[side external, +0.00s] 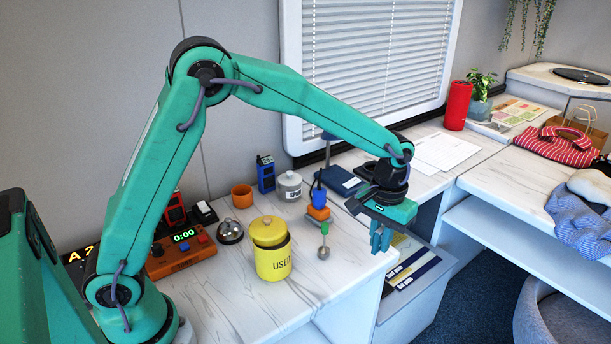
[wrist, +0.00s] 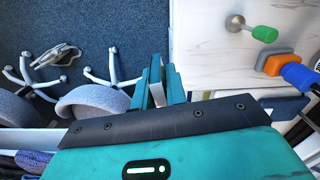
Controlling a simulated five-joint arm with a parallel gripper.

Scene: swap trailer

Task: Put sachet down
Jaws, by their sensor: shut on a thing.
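My gripper (side external: 381,240) hangs pointing down, just past the right edge of the white marble counter (side external: 345,290). In the wrist view its two teal fingers (wrist: 157,88) are closed on a thin, pale, flat piece, seen edge-on, which looks like the sachet (wrist: 156,76). Most of the sachet is hidden between the fingers. In the side view I cannot make it out.
On the counter stand a yellow USED canister (side external: 272,258), a grey lidded pot (side external: 290,186), an orange cup (side external: 242,195), a bell (side external: 231,231) and a timer (side external: 181,250).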

